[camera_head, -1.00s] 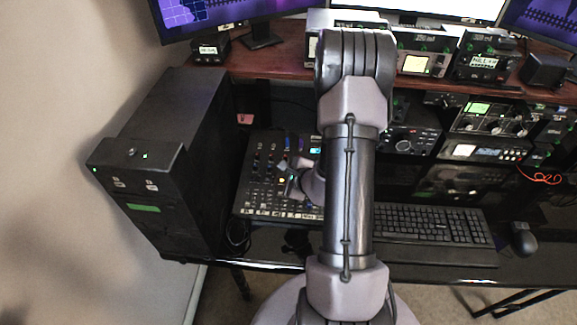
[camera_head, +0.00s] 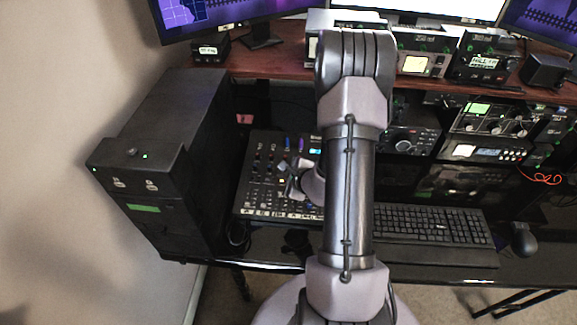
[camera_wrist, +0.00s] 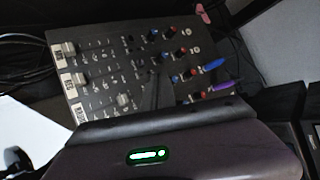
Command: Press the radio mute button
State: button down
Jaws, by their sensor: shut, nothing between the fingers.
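The mixer panel (camera_head: 262,185) lies on the desk left of my arm, with rows of small knobs and sliders; it fills the upper part of the wrist view (camera_wrist: 110,65). Blue (camera_wrist: 213,65) and purple (camera_wrist: 223,86) knobs stand near its right edge there. White slider caps run along its left side, beside white labels too blurred to read surely. I cannot single out the radio mute button. My gripper (camera_head: 291,184) is shut and empty, low over the middle of the mixer. Its dark fingers (camera_wrist: 156,92) hide part of the panel; contact cannot be told.
A black computer tower (camera_head: 165,160) stands left of the mixer. A keyboard (camera_head: 430,224) and mouse (camera_head: 522,238) lie to the right. Radio units (camera_head: 490,118) and monitors fill the shelves behind. My arm hides the mixer's right side.

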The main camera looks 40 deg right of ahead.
dwell(0.4)
jog(key=shift+f+b, duration=0.45)
jog(key=shift+b, duration=0.15)
jog(key=shift+f+b, duration=0.4)
jog(key=shift+b, duration=0.1)
jog(key=shift+r, duration=0.15)
jog(key=shift+r+p, duration=0.5)
jog(key=shift+r, duration=0.2)
notch_tip(320, 180, up, 6)
jog(key=p, duration=0.4)
jog(key=shift+s+a, duration=0.2)
jog(key=shift+a, duration=0.05)
